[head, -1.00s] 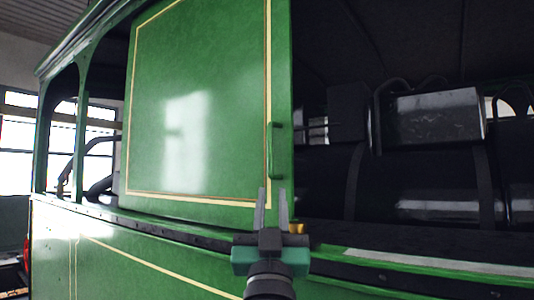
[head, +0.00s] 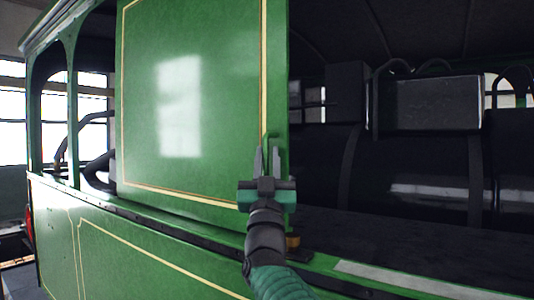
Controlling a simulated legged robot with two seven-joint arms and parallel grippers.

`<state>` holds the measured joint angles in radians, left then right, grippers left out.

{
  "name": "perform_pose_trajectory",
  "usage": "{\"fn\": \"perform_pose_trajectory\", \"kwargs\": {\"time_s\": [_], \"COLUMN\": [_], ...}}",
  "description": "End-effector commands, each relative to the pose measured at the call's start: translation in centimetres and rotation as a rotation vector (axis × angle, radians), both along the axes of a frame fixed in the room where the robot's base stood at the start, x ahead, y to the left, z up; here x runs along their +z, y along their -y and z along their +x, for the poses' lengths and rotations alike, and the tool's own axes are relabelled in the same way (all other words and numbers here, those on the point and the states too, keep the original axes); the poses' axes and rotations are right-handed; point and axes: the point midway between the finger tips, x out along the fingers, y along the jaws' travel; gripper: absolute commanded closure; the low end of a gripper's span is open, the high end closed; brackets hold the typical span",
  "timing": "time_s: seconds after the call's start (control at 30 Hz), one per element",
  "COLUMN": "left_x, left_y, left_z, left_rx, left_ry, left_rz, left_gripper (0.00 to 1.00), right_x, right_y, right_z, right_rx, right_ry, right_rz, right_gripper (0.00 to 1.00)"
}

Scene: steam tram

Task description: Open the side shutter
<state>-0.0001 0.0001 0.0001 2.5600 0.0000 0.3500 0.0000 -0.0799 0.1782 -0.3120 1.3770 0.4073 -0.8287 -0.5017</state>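The side shutter (head: 185,90) is a green panel with a cream and gold border line, in the left half of the head view. Its thin green vertical handle (head: 270,137) is near the panel's right edge. My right gripper (head: 267,150) points up in front of the handle's lower part, which it partly hides. Its two fingers are apart, and the handle shows between and above their tips. I cannot tell whether the fingers touch the handle. My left gripper is not in view.
To the right of the shutter is an opening onto a dark interior with a black box (head: 425,103) and pipes. A green ledge (head: 400,275) runs below it. A small brass piece (head: 293,241) sits by the sill. Bright windows are at far left.

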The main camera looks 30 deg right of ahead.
Motion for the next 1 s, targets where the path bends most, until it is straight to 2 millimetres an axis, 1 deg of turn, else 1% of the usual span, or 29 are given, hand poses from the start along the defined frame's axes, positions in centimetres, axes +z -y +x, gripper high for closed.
{"fn": "perform_pose_trajectory", "kwargs": {"time_s": [0.03, 0.2, 1.0], "left_x": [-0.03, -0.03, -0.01], "left_y": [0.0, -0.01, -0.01], "left_z": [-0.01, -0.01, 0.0], "left_rx": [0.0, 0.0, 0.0], "left_ry": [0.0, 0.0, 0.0], "left_rz": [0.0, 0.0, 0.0], "left_gripper": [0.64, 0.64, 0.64], "right_x": [-0.04, -0.05, -0.01], "right_y": [0.0, 0.0, -0.02], "right_z": [0.01, 0.02, 0.0], "right_rx": [0.0, 0.0, 0.0], "right_ry": [0.0, 0.0, 0.0], "right_rz": [0.0, 0.0, 0.0], "right_gripper": [0.78, 1.0, 1.0]}}
